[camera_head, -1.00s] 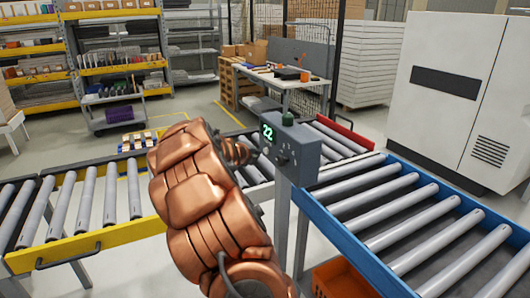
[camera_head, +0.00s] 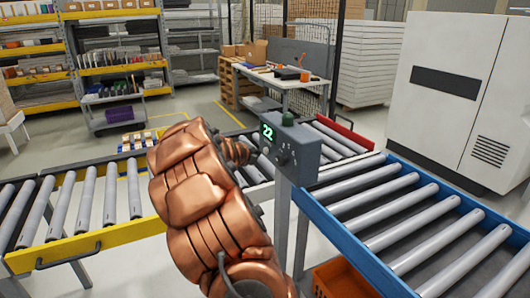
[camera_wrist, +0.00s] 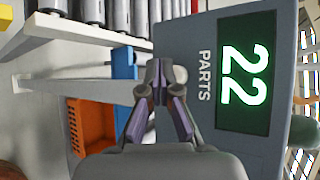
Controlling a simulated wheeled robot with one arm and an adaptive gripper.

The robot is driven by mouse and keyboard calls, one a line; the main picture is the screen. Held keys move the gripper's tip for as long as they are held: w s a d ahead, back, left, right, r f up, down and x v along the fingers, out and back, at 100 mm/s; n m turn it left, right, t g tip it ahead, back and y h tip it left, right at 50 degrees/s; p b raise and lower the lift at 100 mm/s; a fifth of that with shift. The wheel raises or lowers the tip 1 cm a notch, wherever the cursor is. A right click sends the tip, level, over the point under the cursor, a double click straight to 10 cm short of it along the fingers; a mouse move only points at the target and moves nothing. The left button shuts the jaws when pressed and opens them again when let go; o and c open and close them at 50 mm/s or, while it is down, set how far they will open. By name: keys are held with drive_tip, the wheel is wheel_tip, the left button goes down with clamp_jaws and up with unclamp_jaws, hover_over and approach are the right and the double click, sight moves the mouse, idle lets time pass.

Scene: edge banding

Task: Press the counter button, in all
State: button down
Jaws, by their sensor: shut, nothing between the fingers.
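The grey counter box (camera_head: 297,150) stands on a post between the roller conveyors. Its lit green display reads 22 in the head view and also in the wrist view (camera_wrist: 243,75), where "PARTS" is printed beside it. A green dome (camera_head: 287,118) sits on top of the box. Dark knobs show on its front face in the head view. My gripper (camera_wrist: 158,72) is shut and empty, with its tips in front of the box's lower part in the wrist view. I cannot tell whether they touch the box. My copper-coloured arm hides part of the gripper in the head view.
A blue-railed roller conveyor (camera_head: 345,240) lies on the right, and a yellow-railed one (camera_head: 120,236) on the left. A white machine (camera_head: 460,95) stands at the right. A workbench (camera_head: 285,83) stands behind.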

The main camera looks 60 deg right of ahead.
drive_tip(key=shift+s+d+p, duration=0.15)
drive_tip(key=shift+d+p, duration=0.2)
drive_tip(key=shift+s+d, duration=0.35)
drive_tip(key=shift+d, duration=0.05)
idle(1.2)
drive_tip(key=shift+w+a, duration=0.1)
drive_tip(key=shift+w+a+p, duration=0.4)
drive_tip(key=shift+a+p, duration=0.25)
drive_tip(key=shift+w+a, duration=0.1)
drive_tip(key=w+a+p, duration=0.1)
drive_tip(key=a+p, duration=0.1)
drive_tip(key=w+a, duration=0.1)
drive_tip(key=a, duration=0.1)
drive_tip(key=shift+w+p, duration=0.3)
drive_tip(key=shift+p, duration=0.1)
idle(0.3)
